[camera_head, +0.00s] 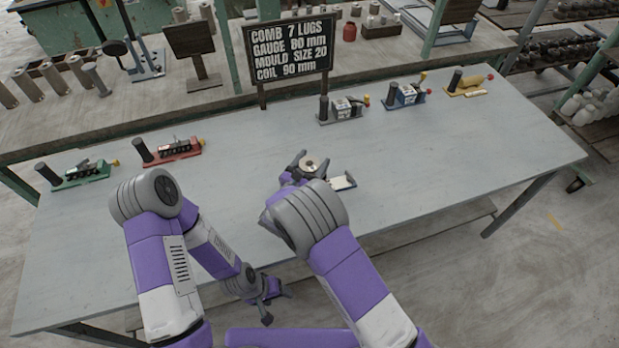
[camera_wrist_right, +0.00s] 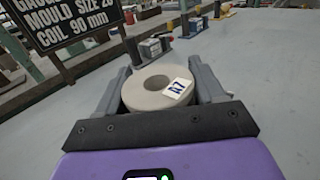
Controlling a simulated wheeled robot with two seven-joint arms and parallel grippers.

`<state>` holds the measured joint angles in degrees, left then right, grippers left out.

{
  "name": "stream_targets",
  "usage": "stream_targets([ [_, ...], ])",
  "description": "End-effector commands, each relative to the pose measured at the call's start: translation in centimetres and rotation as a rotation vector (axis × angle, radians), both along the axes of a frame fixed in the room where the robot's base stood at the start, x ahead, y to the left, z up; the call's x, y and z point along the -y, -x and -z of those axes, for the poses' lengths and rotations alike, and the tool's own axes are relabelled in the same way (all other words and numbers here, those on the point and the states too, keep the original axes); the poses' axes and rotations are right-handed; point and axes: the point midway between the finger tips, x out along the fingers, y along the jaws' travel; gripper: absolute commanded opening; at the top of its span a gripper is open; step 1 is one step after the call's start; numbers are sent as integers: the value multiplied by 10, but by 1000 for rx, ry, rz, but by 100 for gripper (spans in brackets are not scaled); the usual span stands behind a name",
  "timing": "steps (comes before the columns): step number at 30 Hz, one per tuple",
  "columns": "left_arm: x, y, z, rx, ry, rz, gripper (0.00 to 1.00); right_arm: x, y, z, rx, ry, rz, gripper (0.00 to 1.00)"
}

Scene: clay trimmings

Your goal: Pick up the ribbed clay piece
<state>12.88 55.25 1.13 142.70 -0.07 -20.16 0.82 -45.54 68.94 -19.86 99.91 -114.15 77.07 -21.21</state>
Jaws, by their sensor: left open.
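A pale round clay piece (camera_wrist_right: 150,98) with a central hole and a label reading what looks like A7 sits between the fingers of my right gripper (camera_wrist_right: 162,80). Both fingers lie against its sides and look shut on it. In the head view this clay piece (camera_head: 310,164) shows at the tip of my right gripper (camera_head: 306,171), over the middle of the table. Its side wall is mostly hidden, so I cannot tell whether it is ribbed. My left gripper (camera_head: 273,301) is open and empty, low at the table's front edge.
A small pale tray-like item (camera_head: 342,182) lies beside the right gripper. Green (camera_head: 80,174), red (camera_head: 168,150), grey (camera_head: 343,108), blue (camera_head: 405,95) and yellow (camera_head: 468,84) tool stands line the table (camera_head: 480,150). A sign (camera_head: 289,50) stands behind. The table's right part is clear.

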Motion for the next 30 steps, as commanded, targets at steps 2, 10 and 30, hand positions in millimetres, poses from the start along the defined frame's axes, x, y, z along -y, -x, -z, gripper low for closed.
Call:
stream_targets([
  [2,0,0,0,0,0,0,65,0,0,0,0,0,0,55],
  [10,0,0,0,0,0,0,65,0,0,0,0,1,0,13],
  [30,0,0,-3,0,0,0,65,0,0,-18,6,0,0,0],
])
